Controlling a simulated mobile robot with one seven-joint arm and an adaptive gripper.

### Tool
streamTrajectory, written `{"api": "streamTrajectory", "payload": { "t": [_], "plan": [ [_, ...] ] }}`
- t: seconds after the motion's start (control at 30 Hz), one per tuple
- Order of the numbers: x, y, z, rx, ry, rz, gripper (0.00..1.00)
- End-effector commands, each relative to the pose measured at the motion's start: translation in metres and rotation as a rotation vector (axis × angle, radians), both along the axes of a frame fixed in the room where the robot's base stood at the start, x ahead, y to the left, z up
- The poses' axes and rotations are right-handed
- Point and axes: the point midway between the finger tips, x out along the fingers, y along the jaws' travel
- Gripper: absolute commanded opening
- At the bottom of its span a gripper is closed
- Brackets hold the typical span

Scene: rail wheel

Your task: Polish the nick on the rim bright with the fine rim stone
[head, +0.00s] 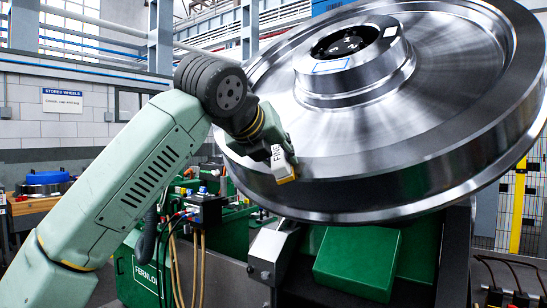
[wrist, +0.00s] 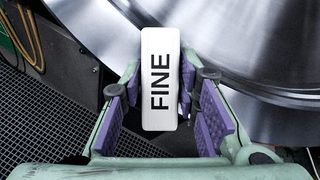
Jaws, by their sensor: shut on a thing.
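The large steel rail wheel (head: 370,190) is tilted on a green machine, its hub facing up and its outer rim curving toward me. My gripper (head: 277,150) is at the rim's near left side. It is shut on the fine rim stone (head: 284,168), a white block marked FINE with a yellowish lower end. In the wrist view the stone (wrist: 160,60) sits upright between the purple pads of my gripper (wrist: 160,92), with the shiny wheel (wrist: 240,45) behind it. The stone overlaps the rim in the picture; I cannot tell whether they touch. I cannot make out the nick.
The green machine (head: 135,270) has a green block (head: 357,262) and a grey bracket (head: 272,252) below the rim. Hoses hang beside my arm. A bench with a blue item (head: 46,177) stands at left. A yellow post (head: 518,205) stands at right. Dark grating (wrist: 45,115) lies below.

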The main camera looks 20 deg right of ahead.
Motion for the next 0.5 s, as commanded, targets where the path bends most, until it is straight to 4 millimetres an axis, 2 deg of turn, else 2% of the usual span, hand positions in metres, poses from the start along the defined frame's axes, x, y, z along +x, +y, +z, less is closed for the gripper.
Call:
{"api": "streamTrajectory", "payload": {
  "t": [0.2, 0.5],
  "plan": [
    [-0.013, -0.012, -0.003, 0.002, -0.001, 0.0, 0.07],
    [-0.014, -0.014, -0.003, 0.003, 0.002, -0.002, 0.07]
  ]
}}
